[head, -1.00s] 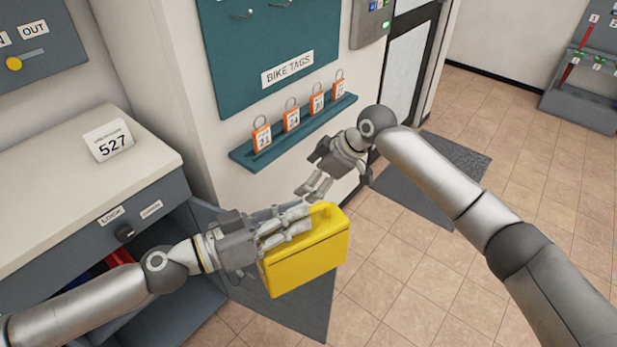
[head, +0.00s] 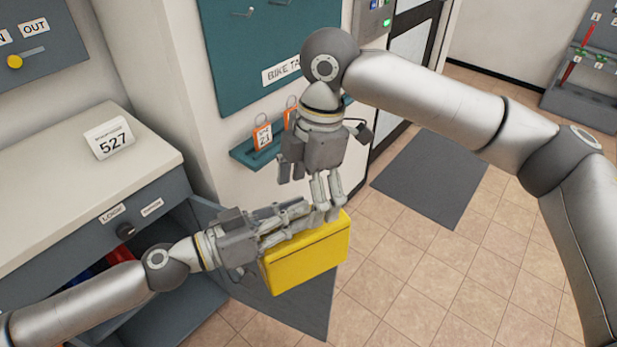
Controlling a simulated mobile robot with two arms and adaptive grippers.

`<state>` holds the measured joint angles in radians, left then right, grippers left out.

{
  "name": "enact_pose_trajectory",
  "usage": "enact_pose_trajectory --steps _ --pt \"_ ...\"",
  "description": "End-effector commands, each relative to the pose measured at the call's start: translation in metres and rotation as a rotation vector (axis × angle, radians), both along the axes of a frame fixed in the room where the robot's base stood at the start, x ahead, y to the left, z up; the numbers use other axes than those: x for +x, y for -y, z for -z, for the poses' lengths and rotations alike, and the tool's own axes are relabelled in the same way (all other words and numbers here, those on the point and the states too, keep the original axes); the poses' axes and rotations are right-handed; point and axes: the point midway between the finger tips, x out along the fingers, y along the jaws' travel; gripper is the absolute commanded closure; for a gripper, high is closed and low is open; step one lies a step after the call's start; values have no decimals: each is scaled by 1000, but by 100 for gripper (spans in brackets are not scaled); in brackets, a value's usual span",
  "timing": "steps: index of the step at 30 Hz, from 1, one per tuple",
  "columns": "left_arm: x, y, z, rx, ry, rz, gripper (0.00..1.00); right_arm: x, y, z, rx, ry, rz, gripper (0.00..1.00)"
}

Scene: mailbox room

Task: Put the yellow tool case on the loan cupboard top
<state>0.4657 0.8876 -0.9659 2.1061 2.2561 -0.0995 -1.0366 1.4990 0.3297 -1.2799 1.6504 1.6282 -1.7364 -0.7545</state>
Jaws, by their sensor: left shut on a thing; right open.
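The yellow tool case (head: 306,262) hangs in the air in front of the cupboard's open door. My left gripper (head: 292,222) is shut on it at its top, where the handle is mostly hidden by fingers. My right gripper (head: 327,208) is open and points down at the top right of the case, close to the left fingertips. Whether its fingers touch the case I cannot tell. The loan cupboard top (head: 60,180) is a pale surface at the left, with a white card marked 527 (head: 109,138) at its back right part.
The cupboard door (head: 290,295) stands open below the case. Red and blue things lie inside the cupboard. A teal ledge with orange bike tags (head: 262,136) is on the wall behind my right gripper. The front of the cupboard top is clear.

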Motion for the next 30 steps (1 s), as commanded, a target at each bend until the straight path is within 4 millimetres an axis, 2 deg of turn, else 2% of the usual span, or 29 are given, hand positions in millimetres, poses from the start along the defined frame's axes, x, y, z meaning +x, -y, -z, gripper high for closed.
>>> enact_pose_trajectory --steps 6,12,18,26,27,30 --pt "0 0 -3 -4 4 0 100 -4 -5 43 0 -4 1 15" --pt "0 0 -3 -4 4 0 100 -6 -9 72 1 -2 2 15" --pt "0 0 -3 -4 4 0 100 -6 -11 85 2 0 2 15" --pt "0 0 -3 -4 4 0 100 -6 -12 87 2 0 2 15" --pt "0 0 -3 -4 4 0 100 -6 -12 87 2 0 2 16" --pt "0 0 -3 -4 4 0 100 -6 -12 87 2 0 2 29"
